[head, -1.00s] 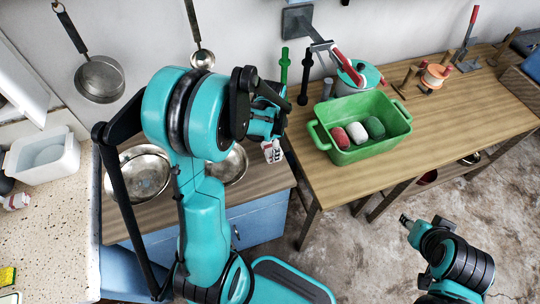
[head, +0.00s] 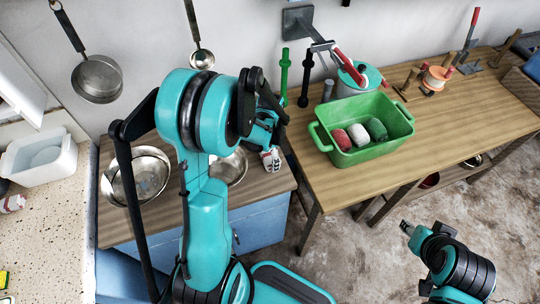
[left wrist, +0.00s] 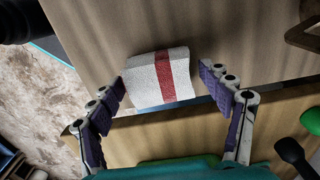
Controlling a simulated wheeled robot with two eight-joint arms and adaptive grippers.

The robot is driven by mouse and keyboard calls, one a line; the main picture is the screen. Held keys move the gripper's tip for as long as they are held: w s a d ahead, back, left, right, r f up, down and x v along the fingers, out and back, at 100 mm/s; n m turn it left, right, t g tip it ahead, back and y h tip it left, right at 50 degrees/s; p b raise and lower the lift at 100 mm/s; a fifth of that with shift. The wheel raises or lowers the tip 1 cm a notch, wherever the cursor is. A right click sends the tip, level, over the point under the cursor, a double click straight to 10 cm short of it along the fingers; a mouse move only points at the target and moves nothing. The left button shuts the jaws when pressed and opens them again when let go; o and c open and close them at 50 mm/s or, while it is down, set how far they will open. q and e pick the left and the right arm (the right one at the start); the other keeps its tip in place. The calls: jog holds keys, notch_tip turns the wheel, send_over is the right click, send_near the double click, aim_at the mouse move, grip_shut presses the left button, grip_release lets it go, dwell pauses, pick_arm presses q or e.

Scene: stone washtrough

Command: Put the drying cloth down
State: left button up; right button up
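The drying cloth (left wrist: 158,80), white with a red stripe, lies on the wooden counter (left wrist: 120,25) close to its edge in the left wrist view. In the head view the cloth (head: 271,161) shows small at the counter's right end, just below my left gripper (head: 269,145). In the left wrist view my left gripper (left wrist: 162,88) has its two purple-padded fingers spread on either side of the cloth. A gap shows at the right finger; the left finger is very near the cloth. My right gripper (head: 407,229) hangs over the floor, too small to read.
Two metal bowls, one at the left (head: 140,177) and one partly behind my arm (head: 232,166), sit in the counter. A green tub (head: 362,130) with rolled cloths stands on the table (head: 460,120) to the right. A gap separates counter and table.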

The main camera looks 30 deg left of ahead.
aim_at(270, 155)
pick_arm(q)
jog(key=shift+r, duration=0.15)
jog(key=shift+r+p, duration=0.35)
notch_tip(270, 155, up, 11)
jog(key=p, duration=0.4)
jog(key=s+d+r+n+t, duration=0.7)
jog(key=s+d+r+n, duration=0.1)
jog(key=s+d+r, duration=0.1)
jog(key=shift+s+d+r, duration=0.35)
jog(key=shift+s+d, duration=0.5)
jog(key=shift+s, duration=0.15)
